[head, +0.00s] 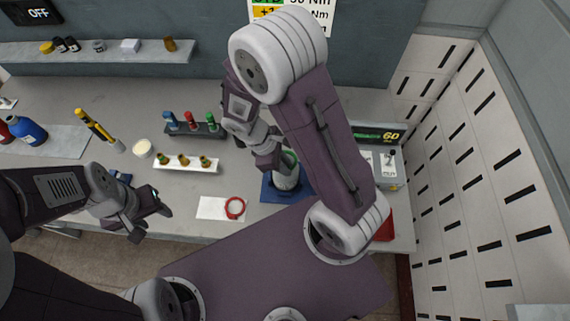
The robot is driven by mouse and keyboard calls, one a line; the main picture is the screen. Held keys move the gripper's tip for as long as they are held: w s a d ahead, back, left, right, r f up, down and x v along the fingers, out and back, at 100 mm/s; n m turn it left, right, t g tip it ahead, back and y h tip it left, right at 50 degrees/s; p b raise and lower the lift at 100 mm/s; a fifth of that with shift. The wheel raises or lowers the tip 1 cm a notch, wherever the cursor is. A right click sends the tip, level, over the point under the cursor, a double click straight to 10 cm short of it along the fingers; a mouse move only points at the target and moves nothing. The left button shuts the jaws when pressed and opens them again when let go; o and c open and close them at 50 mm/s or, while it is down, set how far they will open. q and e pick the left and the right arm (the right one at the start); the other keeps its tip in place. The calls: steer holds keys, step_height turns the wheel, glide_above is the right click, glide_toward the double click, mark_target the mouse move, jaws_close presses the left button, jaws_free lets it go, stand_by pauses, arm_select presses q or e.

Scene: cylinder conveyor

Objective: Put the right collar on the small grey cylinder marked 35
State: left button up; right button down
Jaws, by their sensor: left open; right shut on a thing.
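A small grey cylinder (287,180) stands upright on a blue pad (270,193) right of the table's middle; no number is legible on it. A green collar (290,158) is at its top, partly hidden by my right arm; I cannot tell whether it is seated or just above. My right gripper (268,153) is shut at the left edge of this collar. A red collar (235,215) lies on a white sheet (210,209) to the left. My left gripper (150,217) is open and empty near the table's front edge, left of the sheet.
A rack of screwdriver-like tools (194,131) and a white tray of small pegs (187,165) stand left of the cylinder. A device with a green display (380,135) stands at the right. Blue and red bottles (28,130) are far left.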

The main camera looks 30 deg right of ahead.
steer(key=shift+f, duration=0.3)
steer(key=shift+r+p, duration=0.6)
steer(key=shift+r, duration=0.1)
steer(key=shift+f+b, duration=0.55)
steer(key=shift+f, duration=0.2)
steer(key=shift+r, duration=0.2)
steer(key=shift+r+p, duration=0.55)
steer(key=shift+p, duration=0.2)
steer(key=shift+f+b, duration=0.55)
steer(key=shift+f, duration=0.2)
